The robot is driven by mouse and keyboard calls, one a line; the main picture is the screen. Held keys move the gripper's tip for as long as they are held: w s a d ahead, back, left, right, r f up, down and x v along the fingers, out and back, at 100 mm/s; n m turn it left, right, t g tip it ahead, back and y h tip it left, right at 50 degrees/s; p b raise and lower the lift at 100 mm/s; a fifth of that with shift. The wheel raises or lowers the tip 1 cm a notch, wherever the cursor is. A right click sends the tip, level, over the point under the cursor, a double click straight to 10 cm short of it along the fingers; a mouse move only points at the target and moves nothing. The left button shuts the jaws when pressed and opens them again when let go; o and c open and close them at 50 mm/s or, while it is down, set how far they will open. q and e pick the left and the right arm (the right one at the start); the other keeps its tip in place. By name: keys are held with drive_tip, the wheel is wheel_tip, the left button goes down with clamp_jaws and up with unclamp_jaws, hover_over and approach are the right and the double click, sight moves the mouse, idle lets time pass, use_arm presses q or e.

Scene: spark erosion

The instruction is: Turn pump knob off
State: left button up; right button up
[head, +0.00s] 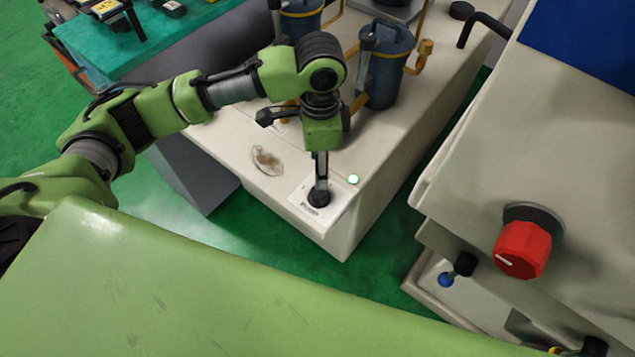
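A black knob (319,198) sits on a small white label plate (301,197) near the front corner of the white pump cabinet (365,215). A small round light (353,179) beside it glows pale green. My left gripper (321,180) points straight down over the knob, with its fingertips at the knob's top. The fingers are seen edge-on, so I cannot tell whether they grip it, and the knob's pointer is hidden. My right gripper is not in view.
Blue-grey canisters (385,70) with brass fittings stand on the cabinet behind my arm. At right, a grey machine (540,120) carries a red knob (523,249). A narrow gap with green floor separates it from the cabinet. A teal-topped table (85,40) stands at upper left.

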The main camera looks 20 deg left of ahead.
sight(319, 192)
use_arm(q)
wheel_tip(319, 192, down, 10)
drive_tip(key=shift+w+r, duration=0.1)
drive_tip(key=shift+w, duration=0.05)
drive_tip(key=shift+f, duration=0.55)
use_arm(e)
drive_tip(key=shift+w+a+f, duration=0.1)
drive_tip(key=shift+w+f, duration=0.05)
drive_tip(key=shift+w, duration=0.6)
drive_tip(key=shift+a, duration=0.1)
use_arm(q)
drive_tip(key=c, duration=1.1)
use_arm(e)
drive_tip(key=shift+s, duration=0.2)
